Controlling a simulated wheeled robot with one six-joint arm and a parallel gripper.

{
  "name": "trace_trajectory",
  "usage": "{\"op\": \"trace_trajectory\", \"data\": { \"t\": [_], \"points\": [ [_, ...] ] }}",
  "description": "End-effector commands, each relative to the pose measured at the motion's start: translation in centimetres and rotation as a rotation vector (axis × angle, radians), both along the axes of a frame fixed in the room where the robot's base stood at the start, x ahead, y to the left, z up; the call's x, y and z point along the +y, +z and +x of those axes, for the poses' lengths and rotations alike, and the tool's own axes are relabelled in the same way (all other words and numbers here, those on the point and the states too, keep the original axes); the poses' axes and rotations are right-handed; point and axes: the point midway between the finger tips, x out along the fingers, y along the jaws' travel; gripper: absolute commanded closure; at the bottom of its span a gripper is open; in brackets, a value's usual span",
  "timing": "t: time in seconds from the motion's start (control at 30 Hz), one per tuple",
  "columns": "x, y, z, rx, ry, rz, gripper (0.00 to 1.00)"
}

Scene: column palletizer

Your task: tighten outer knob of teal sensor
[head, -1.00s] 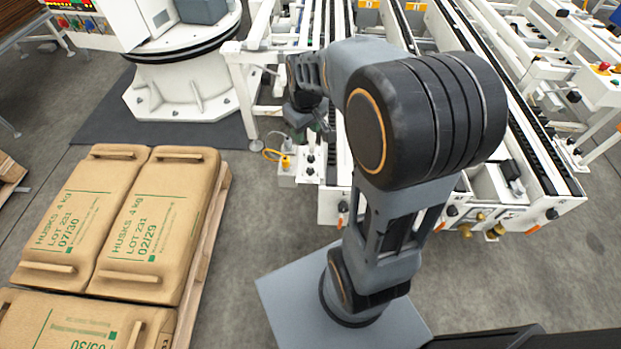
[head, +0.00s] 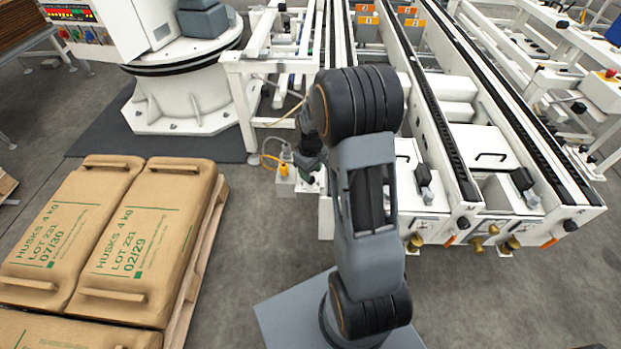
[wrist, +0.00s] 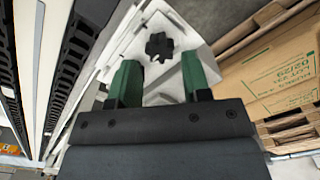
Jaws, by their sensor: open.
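My gripper (wrist: 160,78) shows in the wrist view with two green fingers spread apart and nothing between them. A black lobed knob (wrist: 159,47) stands on a white bracket (wrist: 185,20), just beyond the fingertips and roughly in line with the gap. The knob is not touched. In the head view my gripper is a dark shape beside the conveyor's near left corner, its fingertips hard to make out. A small fitting with a yellow-orange part (head: 284,169) and a cable is close to its left. I cannot make out a teal sensor body in either view.
Brown sacks (head: 140,235) lie on a wooden pallet (head: 200,250) at the left; the sacks (wrist: 290,75) also show at right in the wrist view. Conveyor rails (head: 465,170) with brass-coloured knobs (head: 477,244) stand at the right. Open floor lies between pallet and conveyor.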

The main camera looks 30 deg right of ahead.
Motion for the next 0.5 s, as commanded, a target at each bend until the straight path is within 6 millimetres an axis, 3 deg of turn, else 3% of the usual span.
{"op": "trace_trajectory", "data": {
  "t": [0.2,0.5],
  "points": [
    [0.0,-2.4,0.0,0.002,0.0,0.0,0.56],
    [0.0,-3.0,0.0,0.0,0.0,0.0,0.56]
  ]
}}
